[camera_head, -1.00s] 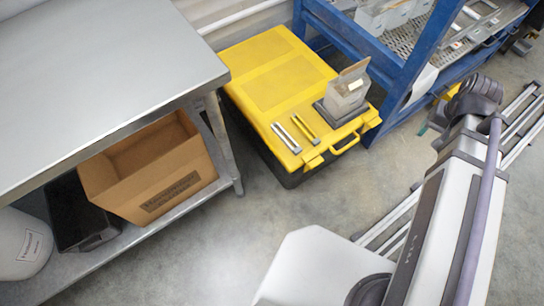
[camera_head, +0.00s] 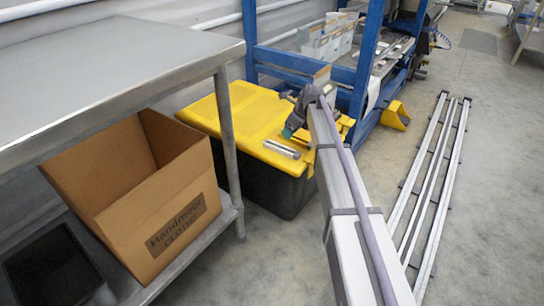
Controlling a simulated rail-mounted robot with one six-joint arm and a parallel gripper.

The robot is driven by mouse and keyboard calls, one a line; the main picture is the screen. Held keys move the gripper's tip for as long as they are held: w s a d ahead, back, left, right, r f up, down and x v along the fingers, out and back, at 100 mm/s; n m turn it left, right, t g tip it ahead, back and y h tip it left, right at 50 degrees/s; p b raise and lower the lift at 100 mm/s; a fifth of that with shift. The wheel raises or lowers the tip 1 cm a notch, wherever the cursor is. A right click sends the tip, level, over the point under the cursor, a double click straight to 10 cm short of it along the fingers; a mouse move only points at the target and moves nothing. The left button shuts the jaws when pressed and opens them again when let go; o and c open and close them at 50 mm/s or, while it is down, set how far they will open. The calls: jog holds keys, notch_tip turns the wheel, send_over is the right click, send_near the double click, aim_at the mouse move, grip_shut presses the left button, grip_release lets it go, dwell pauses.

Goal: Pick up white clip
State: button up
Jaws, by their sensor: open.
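A pale, bar-shaped clip (camera_head: 282,149), which looks like the white clip, lies flat near the front edge of a yellow lid (camera_head: 245,118). My gripper (camera_head: 288,131) is over the lid, just behind and slightly right of this clip in the picture. It is small and partly hidden by my own arm, but it is open, with nothing visible between its fingers. I cannot tell its height above the lid. A second slim clip, seen beside the pale one earlier, is mostly hidden behind my gripper and arm.
A metal table (camera_head: 110,75) stands at the left, with a cardboard box (camera_head: 150,190) on its lower shelf. A blue rack (camera_head: 365,65) stands close behind the yellow-lidded bin. A pale container (camera_head: 322,75) shows behind my arm. Rails lie on open floor at the right.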

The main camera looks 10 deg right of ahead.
jog(key=b, duration=0.5)
send_over(282, 146)
jog(key=s+d, duration=0.2)
jog(key=s, duration=0.1)
jog(key=f, duration=0.5)
jog(key=shift+w+a, duration=0.1)
jog(key=shift+w, duration=0.15)
jog(key=shift+w+a+f+b, duration=0.1)
jog(key=shift+a+f+b, duration=0.1)
jog(key=shift+f+b, duration=0.15)
jog(key=shift+r, duration=0.1)
jog(key=b+x, duration=0.4)
jog(key=x, duration=0.1)
jog(key=shift+b, duration=0.35)
jog(key=c, duration=1)
notch_tip(282, 146, up, 11)
jog(key=p, duration=1.1)
